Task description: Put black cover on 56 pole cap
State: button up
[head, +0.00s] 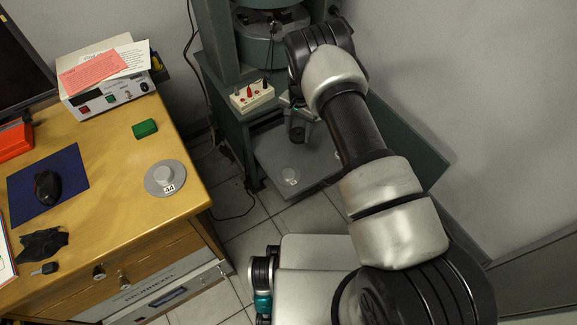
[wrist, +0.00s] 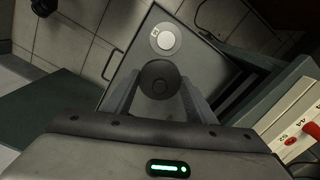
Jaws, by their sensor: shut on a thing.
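My gripper (wrist: 158,88) is shut on a dark round piece, which looks like the black cover (wrist: 160,71), between its two fingers. In the head view the gripper (head: 297,128) hangs above the grey platform of the machine, partly hidden by my arm. A pale round cap (wrist: 166,40) with a small label lies on that platform; its number is too small to read. Another cap (head: 165,178), labelled 44, sits on the wooden desk.
The green-grey magnet frame (head: 215,35) rises behind the platform (head: 262,150). A white box with plugs (head: 251,97) stands beside my gripper. The wooden desk (head: 115,215) at left holds a meter (head: 110,85), a green block (head: 145,129) and a mouse (head: 47,186).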

jog(key=m+b, duration=0.2)
send_over(288, 173)
notch_tip(288, 173, down, 16)
jog(key=shift+r, duration=0.2)
jog(key=shift+d, duration=0.1)
jog(key=shift+f+b, duration=0.1)
jog(key=shift+b, duration=0.25)
notch_tip(288, 173, down, 3)
jog(key=b, duration=0.3)
jog(key=shift+f, duration=1.2)
jog(key=shift+f, duration=0.2)
jog(key=o, duration=1.1)
jog(key=c, duration=0.5)
